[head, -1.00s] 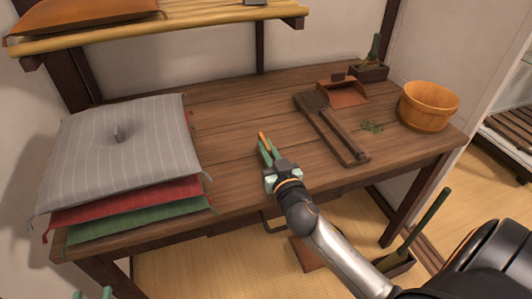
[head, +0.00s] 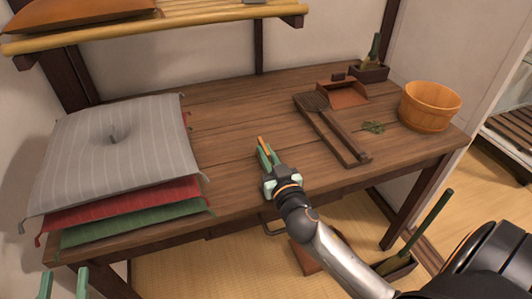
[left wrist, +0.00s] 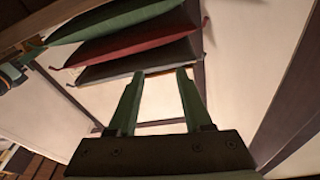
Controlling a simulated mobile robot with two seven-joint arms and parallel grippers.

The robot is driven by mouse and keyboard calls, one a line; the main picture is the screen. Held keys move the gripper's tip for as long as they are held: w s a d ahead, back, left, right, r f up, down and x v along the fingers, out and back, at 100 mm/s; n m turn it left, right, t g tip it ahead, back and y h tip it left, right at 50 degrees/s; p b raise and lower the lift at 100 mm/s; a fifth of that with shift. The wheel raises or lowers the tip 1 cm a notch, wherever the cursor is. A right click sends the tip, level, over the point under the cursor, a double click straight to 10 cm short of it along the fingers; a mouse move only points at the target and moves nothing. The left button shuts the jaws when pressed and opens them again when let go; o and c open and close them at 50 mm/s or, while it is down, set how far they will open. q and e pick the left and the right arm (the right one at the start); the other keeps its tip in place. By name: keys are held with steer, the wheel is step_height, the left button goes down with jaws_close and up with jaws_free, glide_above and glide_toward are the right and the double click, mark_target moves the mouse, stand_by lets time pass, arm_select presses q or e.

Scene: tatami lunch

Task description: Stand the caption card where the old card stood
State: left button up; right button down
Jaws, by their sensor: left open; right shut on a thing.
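My right gripper (head: 267,155) is over the front middle of the wooden table. Its green fingers are shut on a thin orange-brown piece (head: 262,143), seen nearly edge-on; it may be the caption card, but no face or writing shows. My left gripper (head: 63,283) is at the bottom left, in front of the table and below the cushions. In the left wrist view its two green fingers (left wrist: 157,85) are apart with nothing between them. I cannot make out an old card or a clear mark of its place.
A stack of grey, red and green cushions (head: 112,150) fills the table's left (head: 230,110). A shelf (head: 200,25) overhangs the back. The table's middle is clear.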

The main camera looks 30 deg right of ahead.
steer(key=c, duration=1)
jaws_free()
steer(key=shift+o, duration=0.2)
steer(key=shift+r, duration=0.1)
